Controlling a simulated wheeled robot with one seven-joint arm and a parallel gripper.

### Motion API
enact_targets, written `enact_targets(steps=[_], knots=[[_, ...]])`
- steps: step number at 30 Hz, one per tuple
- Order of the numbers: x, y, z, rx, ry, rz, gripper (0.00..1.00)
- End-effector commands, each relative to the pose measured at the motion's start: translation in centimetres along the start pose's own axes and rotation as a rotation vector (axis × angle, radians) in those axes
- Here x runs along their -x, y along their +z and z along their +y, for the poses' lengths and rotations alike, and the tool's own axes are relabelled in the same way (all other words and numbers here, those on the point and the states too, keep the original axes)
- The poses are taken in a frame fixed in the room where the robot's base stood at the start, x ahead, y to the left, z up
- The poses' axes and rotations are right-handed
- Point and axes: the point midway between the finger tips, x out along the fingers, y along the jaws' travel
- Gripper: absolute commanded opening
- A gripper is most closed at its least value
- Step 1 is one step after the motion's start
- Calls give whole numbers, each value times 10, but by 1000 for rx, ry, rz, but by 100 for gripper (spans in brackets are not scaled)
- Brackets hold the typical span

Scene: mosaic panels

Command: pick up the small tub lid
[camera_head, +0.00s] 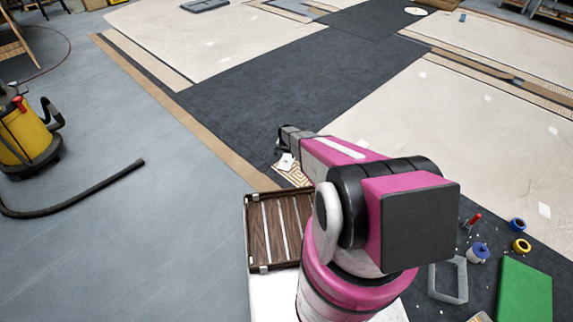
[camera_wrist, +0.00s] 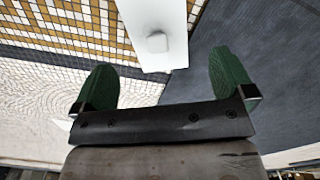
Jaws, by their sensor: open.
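A flat white piece with a small raised square knob (camera_wrist: 170,58), which looks like the small tub lid, shows at the top middle of the wrist view, partly cut off by the frame edge. My gripper (camera_wrist: 163,78) is open, with its two green fingers apart on either side of the piece's near end. Nothing is held between them. I cannot tell the height gap between fingers and lid. In the head view a small white piece (camera_head: 287,162) shows just below my gripper, partly hidden by it, beside a patterned mosaic panel.
A patterned tan panel (camera_head: 294,174) lies at the edge of the dark floor strip. A slatted brown tray (camera_head: 254,228) is beside my arm. At right lie a green board (camera_head: 525,290), a grey frame (camera_head: 463,281) and tape rolls (camera_head: 521,246). A yellow vacuum (camera_head: 27,135) stands left.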

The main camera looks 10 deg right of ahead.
Motion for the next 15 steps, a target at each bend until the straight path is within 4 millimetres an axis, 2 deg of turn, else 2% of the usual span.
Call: enact_targets(steps=[3,10,15], knots=[[-17,-2,-1,0,0,0,100],[-31,-3,1,0,0,1,100],[-54,-9,4,0,0,0,100]])
